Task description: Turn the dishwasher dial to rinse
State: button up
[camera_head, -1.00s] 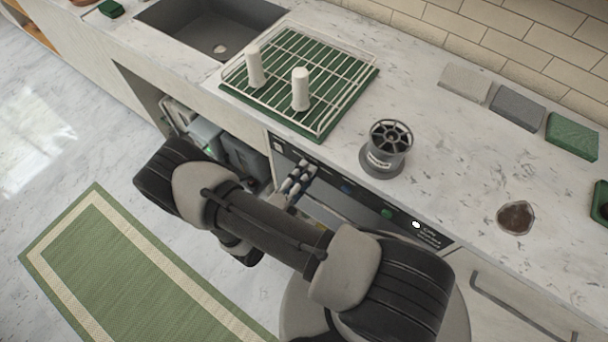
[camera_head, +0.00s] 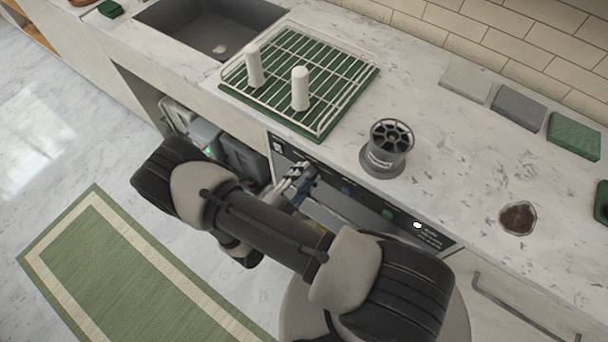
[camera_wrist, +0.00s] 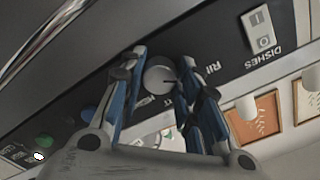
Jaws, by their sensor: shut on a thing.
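The dishwasher dial (camera_wrist: 158,79) is a round light-grey knob on the dark control panel (camera_wrist: 190,45) in the wrist view. My gripper (camera_wrist: 163,70) has a blue-sided finger on each side of it and is shut on it. A small dark mark on the dial's face points right. A label starting "RIN" (camera_wrist: 212,72) lies right of the dial, partly hidden by a finger. "DISHES" is printed farther right, upside down. In the head view my gripper (camera_head: 298,180) is at the panel under the counter edge, and the dial is hidden.
A rocker switch (camera_wrist: 260,30) is beside the panel print. A green button (camera_head: 388,213) is farther along. An open bay (camera_head: 225,150) is left of the panel.

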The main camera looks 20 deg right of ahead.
jog(key=shift+n, duration=0.4)
jog(key=o, duration=1.1)
jog(key=shift+c, duration=0.2)
jog(key=v, duration=1.2)
